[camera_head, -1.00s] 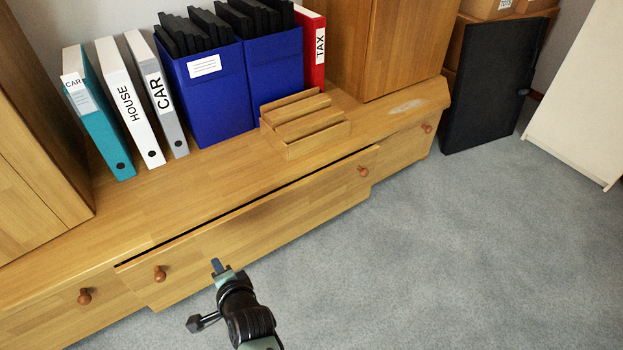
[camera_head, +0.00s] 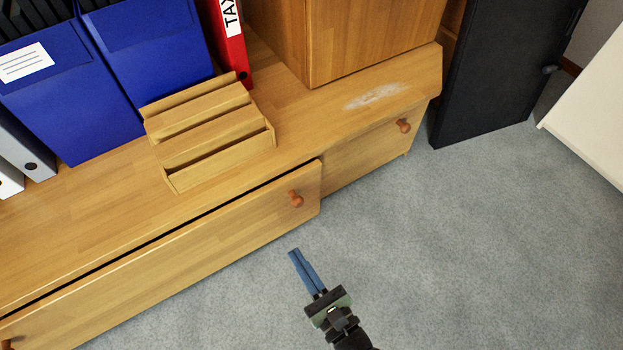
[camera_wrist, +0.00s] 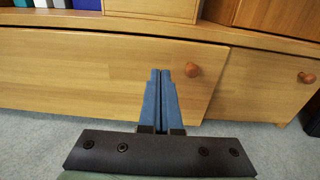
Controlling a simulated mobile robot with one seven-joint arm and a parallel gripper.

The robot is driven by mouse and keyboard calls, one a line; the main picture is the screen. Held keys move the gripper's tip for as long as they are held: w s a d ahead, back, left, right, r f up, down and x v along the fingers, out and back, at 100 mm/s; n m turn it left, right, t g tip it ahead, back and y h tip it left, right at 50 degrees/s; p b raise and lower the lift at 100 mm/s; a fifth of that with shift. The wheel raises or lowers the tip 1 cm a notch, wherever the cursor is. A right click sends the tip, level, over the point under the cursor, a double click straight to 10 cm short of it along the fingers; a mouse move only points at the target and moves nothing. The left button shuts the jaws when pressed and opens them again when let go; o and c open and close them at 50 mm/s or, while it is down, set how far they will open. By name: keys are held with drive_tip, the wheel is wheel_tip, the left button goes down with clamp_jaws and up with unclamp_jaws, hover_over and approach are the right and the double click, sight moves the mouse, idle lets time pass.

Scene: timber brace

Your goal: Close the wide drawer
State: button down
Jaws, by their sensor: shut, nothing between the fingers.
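The wide drawer (camera_head: 200,260) is a long wooden front standing a little out from the cabinet, with a dark gap along its top edge. Its right round knob (camera_head: 296,199) is in view, and its left knob (camera_head: 7,343) is at the lower left edge. My gripper (camera_head: 293,252) is shut and empty, in front of the drawer's right end and a little below the right knob in the head view. In the wrist view the drawer front (camera_wrist: 90,75) fills the middle, and the blue fingers point at it just left of the knob (camera_wrist: 192,70). I cannot tell whether they touch it.
A smaller drawer (camera_head: 365,150) with one knob is to the right, further back than the wide one. A wooden organiser (camera_head: 215,130), blue file boxes (camera_head: 150,60) and a red binder (camera_head: 230,50) stand on top. A black panel (camera_head: 490,80) stands at the right. The carpet (camera_head: 450,250) is clear.

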drive_tip(key=b, duration=0.6)
approach(261, 198)
drive_tip(key=x, duration=0.5)
drive_tip(key=shift+a+f, duration=0.1)
drive_tip(key=shift+f, duration=0.1)
drive_tip(key=shift+x, duration=0.85)
drive_tip(key=shift+w+r, duration=0.1)
drive_tip(key=shift+r, duration=0.05)
